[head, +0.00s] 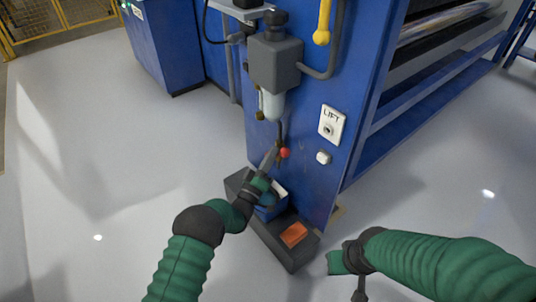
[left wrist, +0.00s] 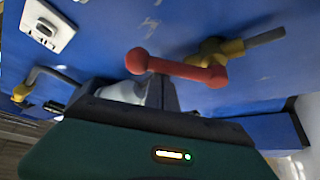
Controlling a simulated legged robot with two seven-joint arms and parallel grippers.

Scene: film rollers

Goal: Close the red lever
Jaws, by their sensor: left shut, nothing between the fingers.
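The red lever (head: 285,153) is on the blue machine's side panel, below the grey filter unit. In the left wrist view the red lever (left wrist: 185,69) lies roughly crosswise, with a round knob at its left end and its right end at a brass valve (left wrist: 222,47). My left gripper (head: 272,153) is shut and empty, close beside the lever. In the left wrist view its fingers (left wrist: 161,90) reach up to the lever's middle; whether they touch cannot be told. My right gripper (head: 359,289) is low at the right, small and dark, its fingers unclear.
A grey filter unit (head: 275,62) and a yellow handle (head: 322,36) are higher on the panel. A LIFT switch plate (head: 331,125) sits right of the lever. The floor at left is clear.

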